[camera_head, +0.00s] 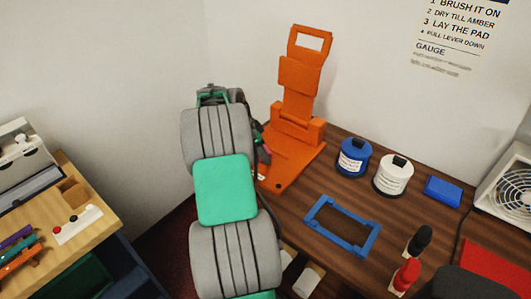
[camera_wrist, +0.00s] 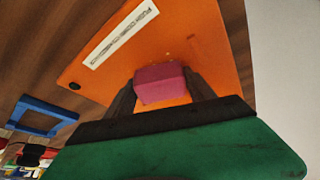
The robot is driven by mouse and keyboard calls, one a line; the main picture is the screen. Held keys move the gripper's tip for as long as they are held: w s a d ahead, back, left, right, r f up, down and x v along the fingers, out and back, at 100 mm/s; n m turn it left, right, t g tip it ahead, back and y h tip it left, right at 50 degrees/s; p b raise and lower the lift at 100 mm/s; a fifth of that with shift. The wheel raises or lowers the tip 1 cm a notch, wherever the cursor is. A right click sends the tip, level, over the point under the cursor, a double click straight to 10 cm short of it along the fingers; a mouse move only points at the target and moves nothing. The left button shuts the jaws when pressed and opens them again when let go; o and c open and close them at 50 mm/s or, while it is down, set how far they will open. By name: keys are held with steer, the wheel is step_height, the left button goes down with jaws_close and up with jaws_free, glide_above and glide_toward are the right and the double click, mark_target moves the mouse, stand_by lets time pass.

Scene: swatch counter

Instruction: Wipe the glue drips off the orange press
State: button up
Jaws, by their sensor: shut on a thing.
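The orange press (camera_head: 300,95) stands at the back of the brown counter, its upright part raised and its flat base (camera_head: 290,165) in front. My gripper (camera_wrist: 161,82) is shut on a pink block (camera_wrist: 160,86), likely a wiping pad, held over or on the orange base (camera_wrist: 205,45). I cannot tell whether the block touches the base. A white label strip with printed text (camera_wrist: 120,38) lies on the base. A few faint small marks (camera_wrist: 191,38) show beyond the block; I cannot tell if they are glue drips. My arm hides the base's left side in the head view.
A blue bottle (camera_head: 354,158), a white bottle (camera_head: 393,176) and a blue block (camera_head: 443,191) stand right of the press. A blue frame (camera_head: 343,226) lies in front. A fan unit (camera_head: 511,195) is at far right.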

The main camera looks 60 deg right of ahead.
mark_target(281, 167)
steer(key=shift+w+d+p, duration=0.15)
steer(key=shift+w+p, duration=0.15)
steer(key=shift+w, duration=0.65)
steer(key=shift+w+d+r, duration=0.1)
steer(key=shift+w+r, duration=0.2)
steer(key=shift+w, duration=0.5)
steer(key=shift+s+f+b, duration=0.15)
steer(key=shift+s+b, duration=0.55)
steer(key=shift+s, duration=0.05)
steer(key=shift+s+a, duration=0.3)
steer(key=shift+s, duration=0.3)
steer(key=s, duration=0.1)
steer(key=s+b, duration=0.2)
steer(key=s, duration=0.1)
steer(key=shift+a+f, duration=0.15)
steer(key=shift+f, duration=0.1)
steer(key=shift+s+a+f+b, duration=0.15)
steer(key=shift+s+b, duration=0.2)
steer(key=shift+s, duration=0.4)
steer(key=shift+s+a+f+b, duration=0.1)
steer(key=shift+s+a+b, duration=0.15)
steer(key=shift+s, duration=0.45)
steer(key=shift+s+a+f+b, duration=0.1)
steer(key=shift+s+b, duration=0.3)
steer(key=shift+s, duration=0.35)
steer(key=shift+r, duration=0.15)
steer(key=shift+d+r+p, duration=0.1)
steer(key=shift+r+p, duration=2)
steer(key=shift+r, duration=0.95)
